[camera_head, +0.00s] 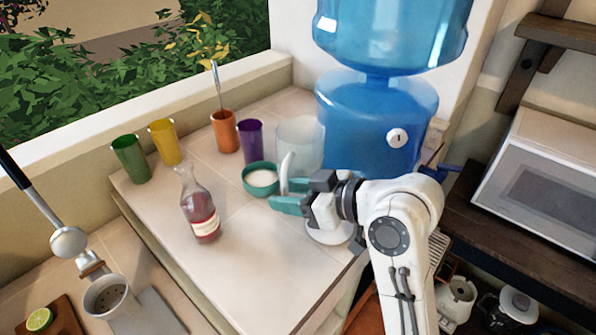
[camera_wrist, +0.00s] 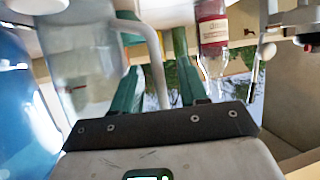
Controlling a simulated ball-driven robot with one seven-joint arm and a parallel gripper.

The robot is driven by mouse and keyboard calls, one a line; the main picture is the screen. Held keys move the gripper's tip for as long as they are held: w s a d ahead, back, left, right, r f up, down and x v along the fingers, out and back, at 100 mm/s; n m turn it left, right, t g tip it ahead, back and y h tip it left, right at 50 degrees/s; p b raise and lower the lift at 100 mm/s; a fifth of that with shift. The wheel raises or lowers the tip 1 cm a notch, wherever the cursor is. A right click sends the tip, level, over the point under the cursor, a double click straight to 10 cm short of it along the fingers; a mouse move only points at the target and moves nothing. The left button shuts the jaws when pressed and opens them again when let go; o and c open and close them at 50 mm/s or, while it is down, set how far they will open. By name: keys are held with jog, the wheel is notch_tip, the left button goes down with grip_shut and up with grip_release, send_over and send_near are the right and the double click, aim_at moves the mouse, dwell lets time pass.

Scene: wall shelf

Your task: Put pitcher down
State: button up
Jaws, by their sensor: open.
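The pitcher (camera_head: 301,141) is clear with a pale curved handle (camera_head: 287,168). It appears upright on the tiled counter, in front of the blue water dispenser. My gripper (camera_head: 278,196) is open at the handle, with its teal fingers pointing left. In the wrist view the pitcher (camera_wrist: 88,60) is at the left, and its white handle passes between the two spread teal fingers (camera_wrist: 158,85). I cannot tell whether either finger touches it. My gripper and wrist hide part of the pitcher's lower side in the head view.
A teal bowl (camera_head: 261,179) is close to the fingers. A purple cup (camera_head: 251,136), an orange cup (camera_head: 227,132), yellow and green cups, and a bottle (camera_head: 201,208) stand further left. The water dispenser (camera_head: 365,120) is close behind. The counter's front is bare (camera_head: 265,255).

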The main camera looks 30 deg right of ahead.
jog(key=shift+x, duration=1.7)
grip_shut()
